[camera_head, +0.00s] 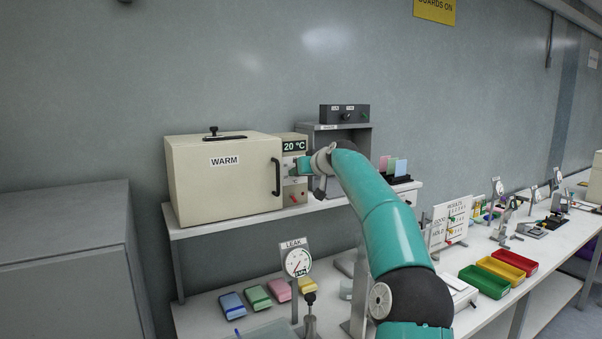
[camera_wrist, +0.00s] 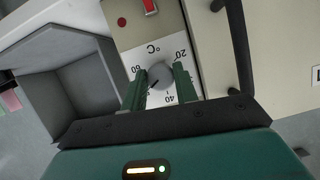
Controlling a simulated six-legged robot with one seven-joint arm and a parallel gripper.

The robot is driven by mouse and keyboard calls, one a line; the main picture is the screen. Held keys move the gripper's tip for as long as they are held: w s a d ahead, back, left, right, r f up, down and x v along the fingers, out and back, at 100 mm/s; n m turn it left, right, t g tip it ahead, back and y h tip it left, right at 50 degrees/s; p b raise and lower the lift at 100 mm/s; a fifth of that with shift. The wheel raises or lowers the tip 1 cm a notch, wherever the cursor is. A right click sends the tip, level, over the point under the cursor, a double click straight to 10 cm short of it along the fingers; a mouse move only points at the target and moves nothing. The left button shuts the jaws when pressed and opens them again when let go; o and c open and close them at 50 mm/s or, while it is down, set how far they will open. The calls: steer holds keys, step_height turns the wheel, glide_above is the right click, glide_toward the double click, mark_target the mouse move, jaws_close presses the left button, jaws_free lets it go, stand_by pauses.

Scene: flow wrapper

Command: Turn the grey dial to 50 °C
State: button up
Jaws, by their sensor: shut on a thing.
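The grey dial (camera_wrist: 161,76) sits on a white scale plate in the wrist view, which shows it upside down. The scale reads 20, 40, 60 and °C. A dark pointer line on the dial seems to point to the lower left, between 40 and 60. My gripper (camera_wrist: 160,80) has its two green fingers on either side of the dial, shut on it. In the head view my gripper (camera_head: 303,167) is at the control panel of the cream WARM oven (camera_head: 215,185) and hides the dial. The display (camera_head: 293,146) above reads 20 °C.
A dark door handle (camera_head: 276,177) stands out just left of the panel. A red switch (camera_wrist: 150,6) and a red button (camera_wrist: 121,21) are on the same panel. A grey open box (camera_wrist: 75,70) stands close beside it. Colored trays (camera_head: 484,281) lie on the lower bench.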

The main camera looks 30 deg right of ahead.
steer(key=shift+r, duration=0.1)
steer(key=o, duration=1)
steer(key=shift+w, duration=0.15)
steer(key=shift+c, duration=0.2)
steer(key=v, duration=1.4)
